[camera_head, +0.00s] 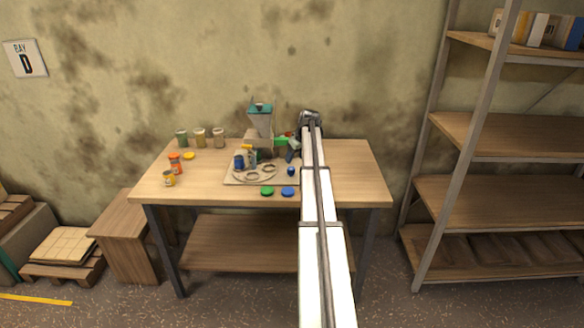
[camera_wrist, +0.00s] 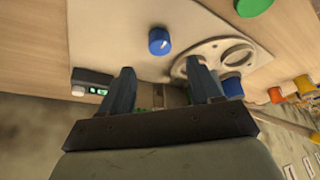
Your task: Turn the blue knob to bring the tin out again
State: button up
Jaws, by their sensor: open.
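The blue knob (camera_head: 291,171) stands at the right side of the pale board on the table. In the wrist view the blue knob (camera_wrist: 159,42) has a white pointer line and lies beyond the fingertips, apart from them. My gripper (camera_wrist: 163,85) is open, with nothing seen between its fingers. In the head view my gripper (camera_head: 291,155) is above the board, just behind the knob, and partly hidden by my arm. A blue tin-like object (camera_head: 239,162) is at the left of the board; I cannot tell if it is the tin meant.
The teal-topped hopper (camera_head: 260,112) rises behind the board. A small display box (camera_wrist: 92,84) is near my left finger. A green lid (camera_head: 267,190) and a blue lid (camera_head: 288,191) lie in front. Several jars (camera_head: 200,138) stand at left. The table's right side is clear.

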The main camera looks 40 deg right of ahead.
aim_at(291, 168)
jog(key=shift+x, duration=3.6)
jog(key=c, duration=1)
jog(key=shift+c, duration=0.2)
